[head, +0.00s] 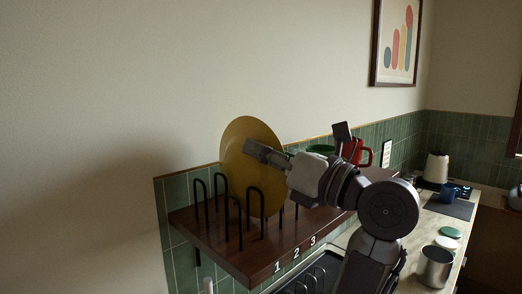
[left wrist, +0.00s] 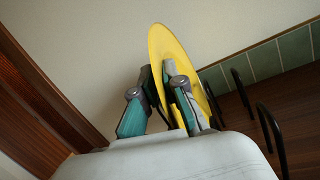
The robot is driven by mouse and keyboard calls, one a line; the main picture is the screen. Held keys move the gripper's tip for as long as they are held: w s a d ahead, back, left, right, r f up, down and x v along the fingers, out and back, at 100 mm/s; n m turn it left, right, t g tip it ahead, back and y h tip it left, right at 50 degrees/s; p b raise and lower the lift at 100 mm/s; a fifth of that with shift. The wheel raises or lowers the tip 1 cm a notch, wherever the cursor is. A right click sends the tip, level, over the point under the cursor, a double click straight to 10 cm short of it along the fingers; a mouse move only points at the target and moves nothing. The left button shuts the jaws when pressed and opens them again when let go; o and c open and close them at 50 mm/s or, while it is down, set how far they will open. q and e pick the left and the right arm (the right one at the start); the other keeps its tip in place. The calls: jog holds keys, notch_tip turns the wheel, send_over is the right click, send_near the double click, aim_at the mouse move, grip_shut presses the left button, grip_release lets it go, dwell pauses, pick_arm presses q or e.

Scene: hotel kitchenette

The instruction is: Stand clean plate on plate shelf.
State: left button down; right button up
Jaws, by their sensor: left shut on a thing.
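The yellow plate (head: 246,135) is upright, on edge, over the dark wooden plate shelf (head: 215,240) in the head view. The shelf has black wire loop dividers (head: 224,205) and the white numbers 1, 2, 3 on its front edge. My left gripper (head: 262,155) is shut on the plate at its upper part. The left wrist view shows the plate (left wrist: 172,45) between the two fingers (left wrist: 158,85). The plate's lower edge is among the dividers; I cannot tell whether it touches the shelf. My right gripper is not in view.
A red mug (head: 354,152) and a green item (head: 320,149) stand farther along the shelf, behind my arm. Below are a black rack (head: 305,278), a metal canister (head: 435,266) and a counter with a kettle (head: 437,167). The wall is close behind the shelf.

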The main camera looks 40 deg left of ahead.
pick_arm(q)
jog(key=shift+f, duration=0.2)
jog(key=c, duration=1.2)
grip_release()
jog(key=shift+d+f, duration=0.1)
jog(key=shift+d, duration=0.05)
jog(key=d, duration=0.2)
jog(key=d+f, duration=0.1)
jog(key=d, duration=0.4)
jog(key=shift+w+f, duration=0.15)
jog(key=shift+w, duration=0.05)
